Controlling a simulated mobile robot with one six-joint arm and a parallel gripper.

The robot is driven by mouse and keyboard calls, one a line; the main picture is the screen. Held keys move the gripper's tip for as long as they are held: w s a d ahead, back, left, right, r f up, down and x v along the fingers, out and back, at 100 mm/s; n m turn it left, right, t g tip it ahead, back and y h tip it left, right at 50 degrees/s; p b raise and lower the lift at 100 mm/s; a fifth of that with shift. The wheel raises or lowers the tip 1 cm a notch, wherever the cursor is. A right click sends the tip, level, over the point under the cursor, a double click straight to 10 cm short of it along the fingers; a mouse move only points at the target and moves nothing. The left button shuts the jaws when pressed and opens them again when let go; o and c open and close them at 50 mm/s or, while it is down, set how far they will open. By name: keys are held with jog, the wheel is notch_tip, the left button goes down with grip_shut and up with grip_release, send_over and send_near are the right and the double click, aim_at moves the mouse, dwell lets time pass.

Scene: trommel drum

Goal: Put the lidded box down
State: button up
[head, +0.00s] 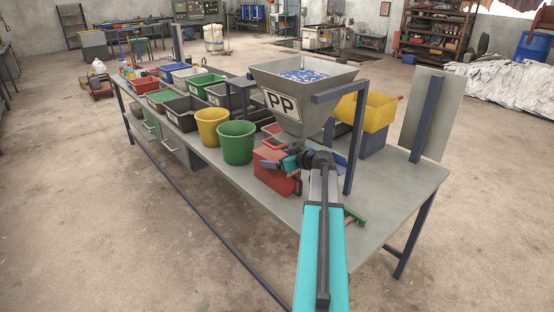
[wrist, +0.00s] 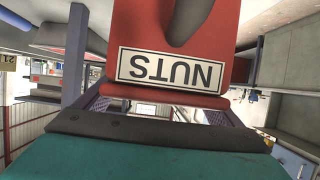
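The lidded box (head: 277,172) is red and stands out near the front edge of the workbench, right of the green bucket. It fills the upper middle of the wrist view, with a white label reading NUTS (wrist: 172,71), upside down there. My gripper (head: 281,163) is at the upper part of the box, by its lid. I cannot tell whether the box's underside touches the bench.
The grey workbench (head: 400,190) has free room at its right end. A green bucket (head: 236,143) and a yellow bucket (head: 211,127) stand left of the box. The PP hopper (head: 285,104) on its frame rises close behind. A green brush (head: 355,217) lies right of my arm.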

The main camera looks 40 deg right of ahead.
jog(key=shift+r, duration=0.15)
notch_tip(320, 180, up, 4)
jog(key=r+b, duration=0.1)
jog(key=b, duration=0.1)
send_over(297, 177)
jog(key=shift+w+d+f, duration=0.1)
jog(key=shift+f, duration=0.15)
dwell(0.4)
dwell(0.4)
